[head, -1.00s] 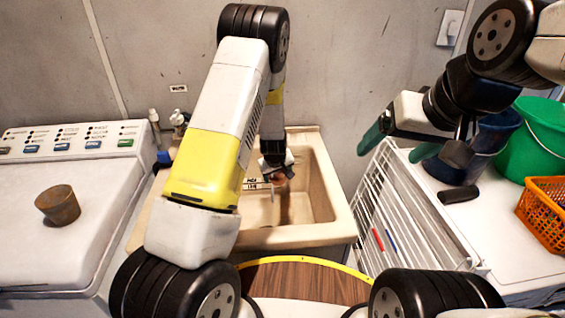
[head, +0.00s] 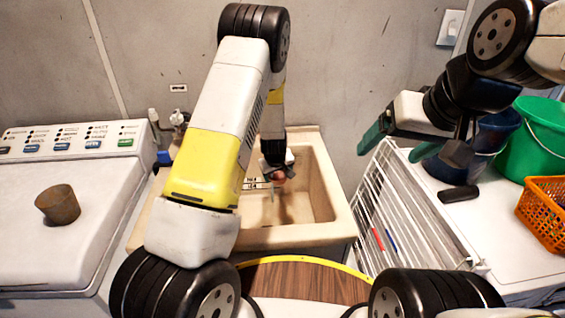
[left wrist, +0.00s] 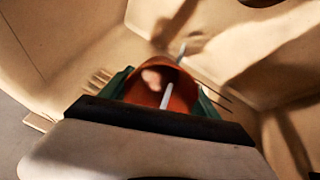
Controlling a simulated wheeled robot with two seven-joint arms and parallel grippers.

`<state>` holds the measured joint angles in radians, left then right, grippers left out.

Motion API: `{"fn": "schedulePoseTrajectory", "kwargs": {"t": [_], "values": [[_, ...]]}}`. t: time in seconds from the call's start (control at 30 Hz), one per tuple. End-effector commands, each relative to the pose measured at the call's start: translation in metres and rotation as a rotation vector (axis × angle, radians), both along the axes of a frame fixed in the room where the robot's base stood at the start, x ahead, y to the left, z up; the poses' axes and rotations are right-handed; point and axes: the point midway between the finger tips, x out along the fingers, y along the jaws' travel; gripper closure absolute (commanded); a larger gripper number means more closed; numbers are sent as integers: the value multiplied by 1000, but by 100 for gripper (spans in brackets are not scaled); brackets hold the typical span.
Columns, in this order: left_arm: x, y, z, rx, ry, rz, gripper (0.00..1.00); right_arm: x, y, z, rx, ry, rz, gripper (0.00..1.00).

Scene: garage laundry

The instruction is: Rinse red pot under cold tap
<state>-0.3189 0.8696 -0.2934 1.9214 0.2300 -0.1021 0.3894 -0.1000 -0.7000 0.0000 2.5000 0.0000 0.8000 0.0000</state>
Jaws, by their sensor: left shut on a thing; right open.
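The red pot (left wrist: 148,80) is between the green fingertips of my left gripper (left wrist: 160,98) in the left wrist view, with its open mouth and inside showing. My left gripper is shut on it. In the head view, the left gripper (head: 276,172) is over the beige sink basin (head: 325,190), and only a small reddish part of the pot shows. A thin pale streak (left wrist: 170,85), which looks like water, crosses the pot's mouth. The taps (head: 178,120) are at the sink's back left, partly hidden by my arm. My right gripper (head: 398,146) is open and empty.
A brown pot (head: 58,205) stands on the white washer at left. At right are a white wire rack (head: 385,215), a blue bucket (head: 490,150), a green bucket (head: 535,140) and an orange basket (head: 545,210). A round wooden top (head: 305,282) lies in front of the sink.

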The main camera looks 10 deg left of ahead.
Motion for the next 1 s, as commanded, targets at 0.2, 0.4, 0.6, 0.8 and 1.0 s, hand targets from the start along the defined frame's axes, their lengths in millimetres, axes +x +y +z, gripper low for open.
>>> {"fn": "schedulePoseTrajectory", "kwargs": {"t": [0.2, 0.4, 0.6, 0.8, 1.0], "values": [[0, 2, 0, 0, 0, 0, 68, 0, 0, 0, 0, 0, 0, 18], [0, -2, 0, 0, 0, -1, 68, 0, 0, 0, 0, 0, 0, 18], [0, -9, 0, 0, 0, -1, 68, 0, 0, 0, 0, 0, 0, 18], [0, -11, 0, 0, 0, -1, 68, 0, 0, 0, 0, 0, 0, 18], [-8, -11, 0, 0, 2, 0, 68, 0, 0, 0, 0, 0, 0, 18]]}}
